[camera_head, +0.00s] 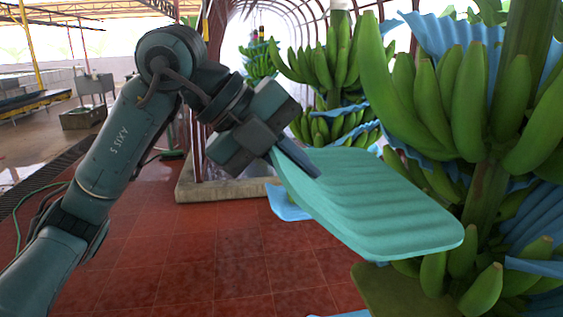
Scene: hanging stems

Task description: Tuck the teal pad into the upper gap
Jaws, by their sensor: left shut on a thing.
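The teal pad (375,200) is a ribbed flat sheet, held out to the right and tilted slightly down. My left gripper (295,160) is shut on its left end. The pad's far right end lies in front of the hanging banana stem (487,190), near the space between the upper banana hand (450,95) and the lower banana hand (462,270). I cannot tell whether the pad touches the stem or bananas. Blue sheets (455,35) show between the banana hands. My right gripper is not in view.
An olive-green flat piece (400,292) lies below the pad at the lower right. Another banana stem (325,70) hangs behind. A concrete curb (225,190) stands on the red tiled floor (215,265), which is clear at lower centre.

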